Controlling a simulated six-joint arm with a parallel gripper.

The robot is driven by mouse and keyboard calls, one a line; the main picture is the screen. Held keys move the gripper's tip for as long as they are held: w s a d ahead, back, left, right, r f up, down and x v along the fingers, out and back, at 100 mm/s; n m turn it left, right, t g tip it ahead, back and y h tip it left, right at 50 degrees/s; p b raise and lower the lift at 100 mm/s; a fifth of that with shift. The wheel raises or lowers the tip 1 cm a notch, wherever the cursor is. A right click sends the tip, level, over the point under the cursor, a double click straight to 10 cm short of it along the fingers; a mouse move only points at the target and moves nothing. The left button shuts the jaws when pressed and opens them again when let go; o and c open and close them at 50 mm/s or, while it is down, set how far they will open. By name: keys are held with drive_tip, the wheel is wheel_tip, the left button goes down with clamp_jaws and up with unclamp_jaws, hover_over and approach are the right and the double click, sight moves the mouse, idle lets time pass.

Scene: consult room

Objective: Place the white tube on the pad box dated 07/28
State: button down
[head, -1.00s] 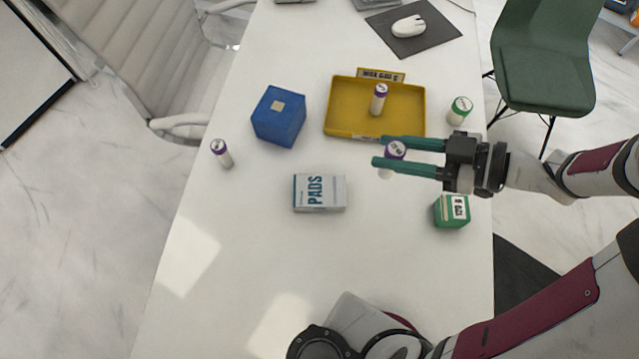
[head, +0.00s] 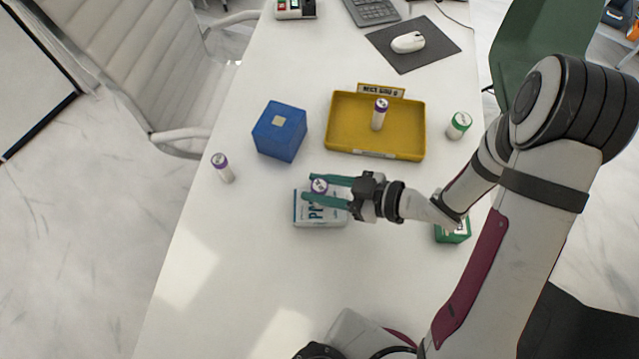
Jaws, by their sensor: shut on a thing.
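My gripper (head: 308,187) is shut on a white tube with a purple cap (head: 319,186), seen from above between the green fingers. The white and blue pad box (head: 309,219) lies directly below it on the table. The fingers and tube cover part of the box's top. I cannot tell whether the tube touches the box or hangs just above it. The box's date is not readable.
A blue box (head: 279,134) stands behind and left. A green-capped tube (head: 459,126) stands right of the tray. A green box (head: 454,235) at the right is partly behind my arm. A mouse (head: 408,42) lies on a dark mat at the back. The table's front left is clear.

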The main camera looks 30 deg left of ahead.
drive_tip(key=shift+f, duration=0.1)
drive_tip(key=c, duration=0.5)
unclamp_jaws()
